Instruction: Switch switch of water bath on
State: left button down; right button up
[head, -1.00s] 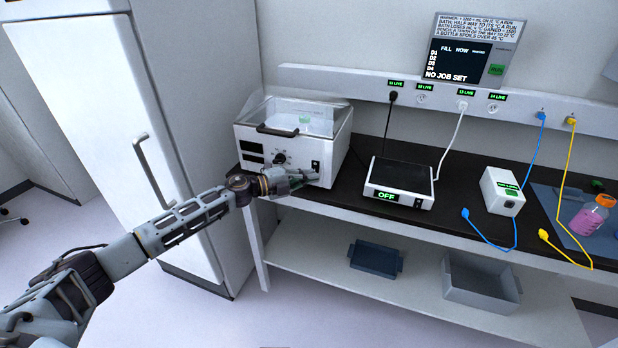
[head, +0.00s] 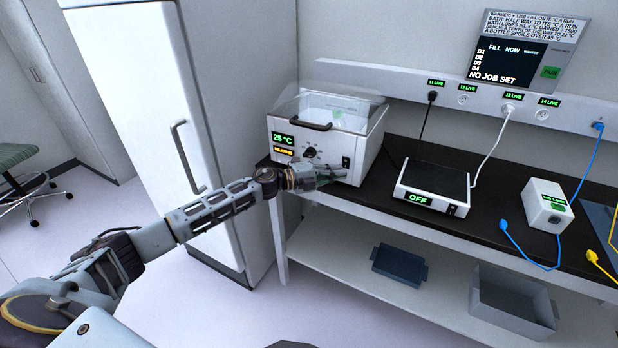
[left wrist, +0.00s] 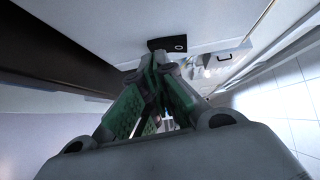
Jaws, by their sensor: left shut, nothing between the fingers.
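The water bath (head: 362,152) is a white box with a clear lid on the left end of the black bench. Its display (head: 284,144) is lit and reads 25 °C in green with a yellow line below. A dark knob (head: 310,152) sits beside the display. The small black switch (head: 346,162) is at the lower right of the front. My left gripper (head: 338,171) is shut and empty, its fingertips just by the switch; I cannot tell whether they touch it. In the left wrist view the shut fingertips (left wrist: 160,60) are close below a dark switch plate (left wrist: 168,44).
A flat device showing OFF (head: 432,188) stands right of the bath, then a white box (head: 546,205) with a blue cable. A white fridge (head: 150,110) stands at left. Bins (head: 400,264) lie on the lower shelf. A board (head: 515,60) reads NO JOB SET.

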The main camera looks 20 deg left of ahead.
pick_arm(q)
jog(key=v, duration=1.1)
dwell(0.5)
jog(key=shift+s, duration=0.1)
dwell(0.5)
